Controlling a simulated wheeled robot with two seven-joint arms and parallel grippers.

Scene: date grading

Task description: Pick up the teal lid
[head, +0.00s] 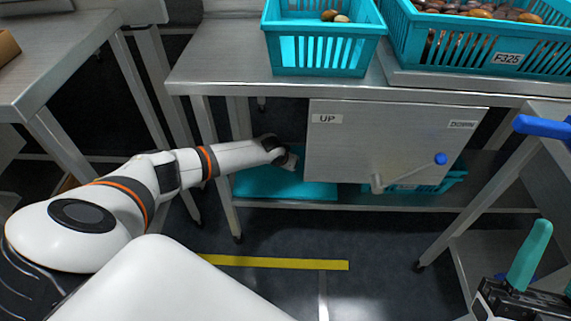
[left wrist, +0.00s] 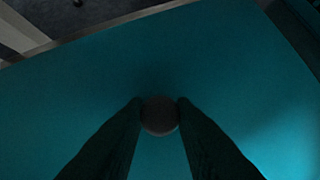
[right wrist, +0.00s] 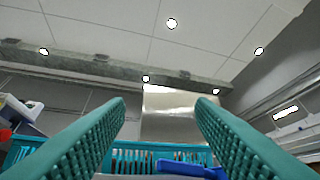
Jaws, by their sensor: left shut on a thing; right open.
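The teal lid (head: 258,187) lies flat on the lower shelf of the steel table, left of a grey metal box. In the left wrist view the lid (left wrist: 80,95) fills most of the picture, with a round dark knob (left wrist: 159,116) on it. My left gripper (left wrist: 159,118) is shut on the knob, one finger on each side. In the head view my left arm reaches under the table top, and its fingers are hard to make out there. My right gripper (right wrist: 160,110) is open and empty, pointing up toward the ceiling; one teal finger shows at the lower right of the head view.
A grey box (head: 390,145) marked UP and DOWN, with a blue-knobbed lever (head: 440,158), hangs right of the lid. Teal baskets (head: 318,50) holding dates stand on the table above. A teal crate (head: 455,180) sits behind the box. The table top is close above my left arm.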

